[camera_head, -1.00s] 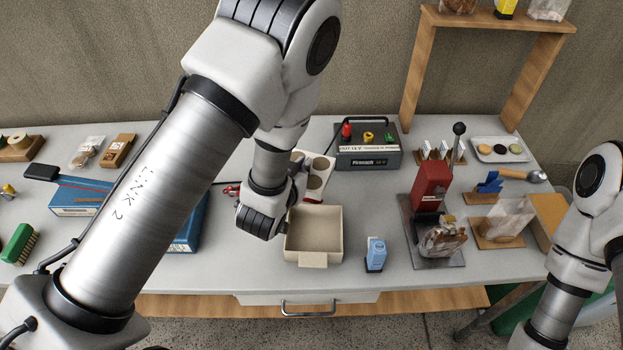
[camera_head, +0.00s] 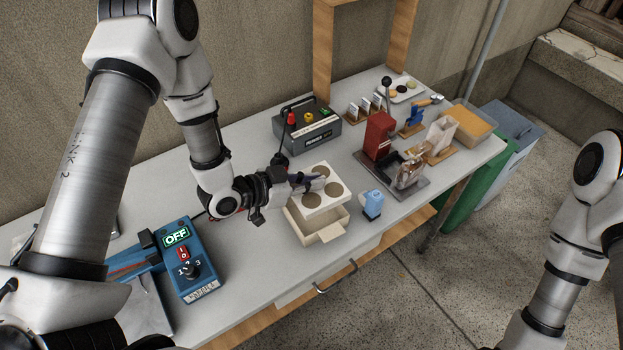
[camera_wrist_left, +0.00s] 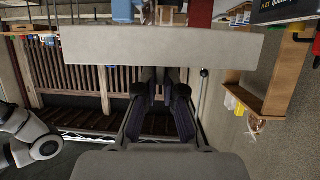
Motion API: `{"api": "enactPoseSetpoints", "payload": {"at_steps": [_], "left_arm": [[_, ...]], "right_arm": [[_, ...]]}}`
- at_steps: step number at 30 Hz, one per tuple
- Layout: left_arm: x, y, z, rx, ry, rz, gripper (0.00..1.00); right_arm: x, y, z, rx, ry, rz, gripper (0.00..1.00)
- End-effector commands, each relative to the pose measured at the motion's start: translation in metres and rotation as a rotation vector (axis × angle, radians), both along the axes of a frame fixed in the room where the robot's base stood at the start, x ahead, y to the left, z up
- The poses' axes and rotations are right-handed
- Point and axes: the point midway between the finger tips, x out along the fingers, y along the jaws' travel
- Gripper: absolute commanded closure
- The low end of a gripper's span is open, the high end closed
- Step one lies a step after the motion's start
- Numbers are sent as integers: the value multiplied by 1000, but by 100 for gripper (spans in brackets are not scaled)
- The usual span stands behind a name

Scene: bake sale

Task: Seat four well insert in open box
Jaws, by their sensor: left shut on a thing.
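The pale four well insert (camera_head: 333,188), a flat block with round holes, is held by my left gripper (camera_head: 308,183), which is shut on its left side. The insert also shows as a pale slab across the left wrist view (camera_wrist_left: 160,45). The open box (camera_head: 296,228), cream with its front flap folded out, stands on the table near the front edge. The insert overlaps the back part of the box in the head view and appears to be above it; contact cannot be told. My right arm is at the right edge; its gripper is out of view.
A small blue-and-white item (camera_head: 372,205) stands just right of the box. A blue device (camera_head: 186,262) showing OFF is at the front left. A grey power unit (camera_head: 306,127) is behind the insert. A red lever press (camera_head: 378,137) stands farther right. Bare table lies left of the box.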

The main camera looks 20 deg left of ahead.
Motion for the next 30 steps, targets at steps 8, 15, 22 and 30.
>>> {"api": "enactPoseSetpoints", "payload": {"at_steps": [8,15,22,30], "left_arm": [[-1,1,-17,-3,-1,-1,100],[-1,1,-40,-3,-2,0,100],[-1,1,-55,-2,-1,0,100],[-1,1,-55,-3,-2,0,100]], "right_arm": [[0,0,-15,0,1,0,60],[-1,0,-34,0,1,0,60],[-1,0,-46,0,1,0,60],[-1,0,-45,0,1,0,60]]}}
